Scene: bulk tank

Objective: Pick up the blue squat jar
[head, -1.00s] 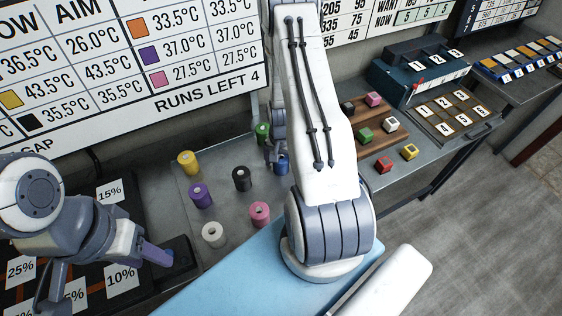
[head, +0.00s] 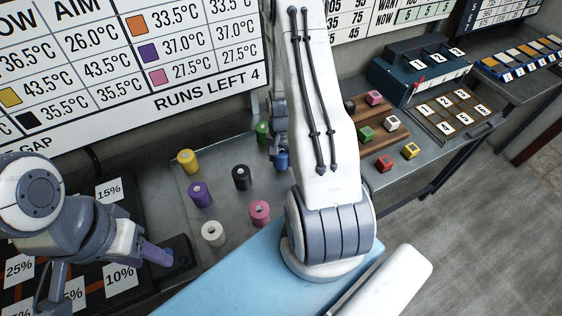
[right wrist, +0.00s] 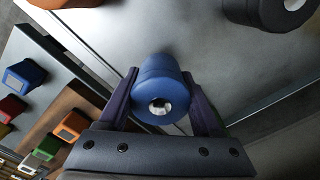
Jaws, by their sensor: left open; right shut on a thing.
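The blue squat jar (head: 283,160) is mostly hidden behind my right arm in the head view. In the right wrist view the blue jar (right wrist: 158,82) sits between the two dark fingers, with its pale round top centre facing the camera. My right gripper (head: 276,150) is shut on it, with a finger on either side in the right wrist view (right wrist: 160,78). I cannot tell whether the jar is clear of the metal top. My left gripper (head: 155,256) is open at the lower left, over the dark panel, far from the jar.
Yellow (head: 187,161), purple (head: 200,194), black (head: 242,177), green (head: 262,132), pink (head: 260,212) and white (head: 213,233) jars stand on the metal top. Several coloured cubes (head: 383,164) lie right of my right arm. A dark percentage-marked panel (head: 110,190) lies at left.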

